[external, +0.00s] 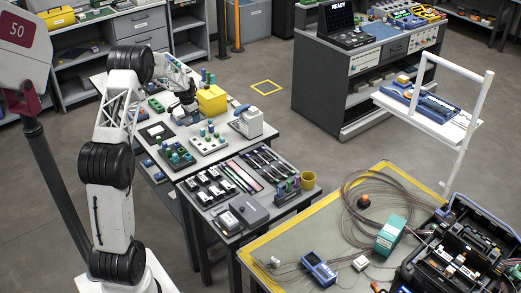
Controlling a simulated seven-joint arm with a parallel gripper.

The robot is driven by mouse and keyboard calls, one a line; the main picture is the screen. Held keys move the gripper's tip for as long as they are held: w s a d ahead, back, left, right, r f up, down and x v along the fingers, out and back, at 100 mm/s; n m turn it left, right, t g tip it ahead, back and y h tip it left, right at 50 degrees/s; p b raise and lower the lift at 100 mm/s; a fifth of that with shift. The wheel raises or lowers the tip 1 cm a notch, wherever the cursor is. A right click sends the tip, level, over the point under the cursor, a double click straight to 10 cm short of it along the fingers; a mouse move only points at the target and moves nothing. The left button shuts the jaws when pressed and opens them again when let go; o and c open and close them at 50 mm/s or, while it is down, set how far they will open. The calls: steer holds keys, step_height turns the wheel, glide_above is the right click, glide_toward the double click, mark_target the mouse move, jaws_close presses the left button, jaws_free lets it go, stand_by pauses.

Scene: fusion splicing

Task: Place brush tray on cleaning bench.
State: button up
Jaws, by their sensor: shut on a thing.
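The bench (235,163) with a pale top stands left of centre, covered with small trays and tools. My gripper (184,116) is low over its far part, left of a yellow box (212,100). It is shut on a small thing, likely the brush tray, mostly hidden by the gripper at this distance. I cannot tell whether that thing touches the bench top. Nearer on the bench are a dark tray (178,158) with green and blue pieces and a pale tray (208,145) with similar pieces.
A grey-white device (247,121) stands right of the yellow box. Dark trays of slim tools (263,163) and a grey case (243,213) crowd the near end. A yellow-edged table (320,225) with coiled cable lies nearer right. Open floor lies beyond the bench.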

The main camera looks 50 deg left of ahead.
mark_target(195, 131)
steer(key=shift+f, duration=1.55)
steer(key=shift+f, duration=0.1)
steer(key=shift+f, duration=1.8)
steer(key=shift+f, duration=0.1)
steer(key=o, duration=0.9)
steer(key=r, duration=0.4)
steer(key=s+r, duration=0.1)
steer(key=r, duration=0.7)
steer(key=shift+s, duration=0.4)
